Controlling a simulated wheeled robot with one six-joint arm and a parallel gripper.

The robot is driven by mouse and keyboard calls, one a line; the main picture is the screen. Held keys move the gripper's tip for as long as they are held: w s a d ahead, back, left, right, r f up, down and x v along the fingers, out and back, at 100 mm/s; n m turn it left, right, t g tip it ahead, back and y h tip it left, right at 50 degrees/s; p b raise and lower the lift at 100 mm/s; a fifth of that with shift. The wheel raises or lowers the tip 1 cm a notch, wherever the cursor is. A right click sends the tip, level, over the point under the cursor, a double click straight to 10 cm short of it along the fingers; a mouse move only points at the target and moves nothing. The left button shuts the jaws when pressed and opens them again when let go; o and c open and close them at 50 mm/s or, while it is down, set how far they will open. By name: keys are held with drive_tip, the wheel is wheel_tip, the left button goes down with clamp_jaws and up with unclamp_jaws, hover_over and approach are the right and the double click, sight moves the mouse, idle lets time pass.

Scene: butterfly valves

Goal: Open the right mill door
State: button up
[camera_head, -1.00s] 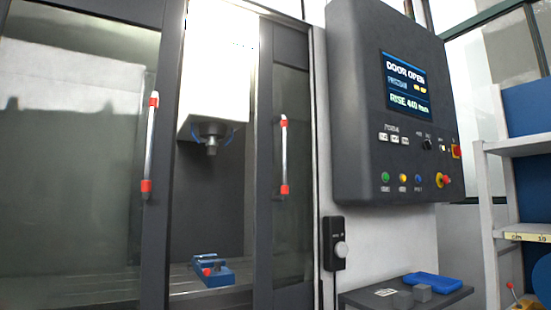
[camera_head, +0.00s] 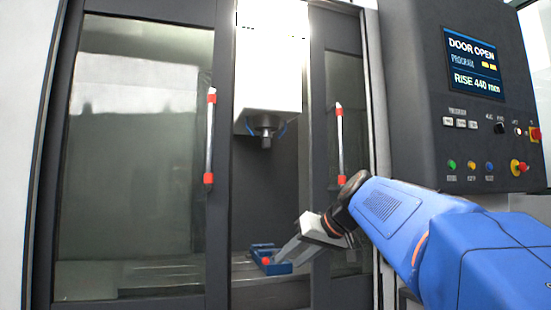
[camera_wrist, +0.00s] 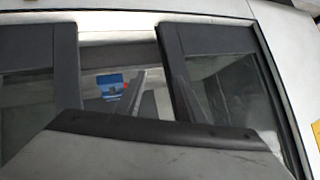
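The right mill door (camera_head: 319,95) has a dark frame, a glass pane and an upright silver handle (camera_head: 340,145) with red ends. A gap to the left door (camera_head: 217,120) shows the machine's inside. My gripper (camera_head: 283,262) is in front of the lower gap, below and left of the handle in the picture. Its two grey fingers are apart with nothing between them. In the wrist view the fingers (camera_wrist: 157,70) point toward the gap, the right one overlapping the right door's frame (camera_wrist: 192,40). The handle is not visible there; whether a finger touches the door cannot be told.
A blue vise (camera_head: 262,250) with a red part sits inside on the machine bed. A white spindle head (camera_head: 268,70) hangs above it. The control panel (camera_head: 470,90) juts out at right, its screen reading DOOR OPEN. My blue arm covers the lower right.

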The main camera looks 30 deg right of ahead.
drive_tip(key=s+d+r+n+t+h, duration=0.15)
drive_tip(key=d+r+t, duration=0.25)
drive_tip(key=d+r, duration=1.05)
drive_tip(key=s+d+r+n+t+h, duration=0.1)
drive_tip(key=s+d+r+t, duration=0.25)
drive_tip(key=d+r, duration=1.15)
approach(333, 146)
drive_tip(key=w+a+f, duration=0.1)
drive_tip(key=w+a, duration=0.3)
drive_tip(key=w, duration=0.1)
drive_tip(key=shift+a+f, duration=0.2)
drive_tip(key=shift+m, duration=0.25)
clamp_jaws()
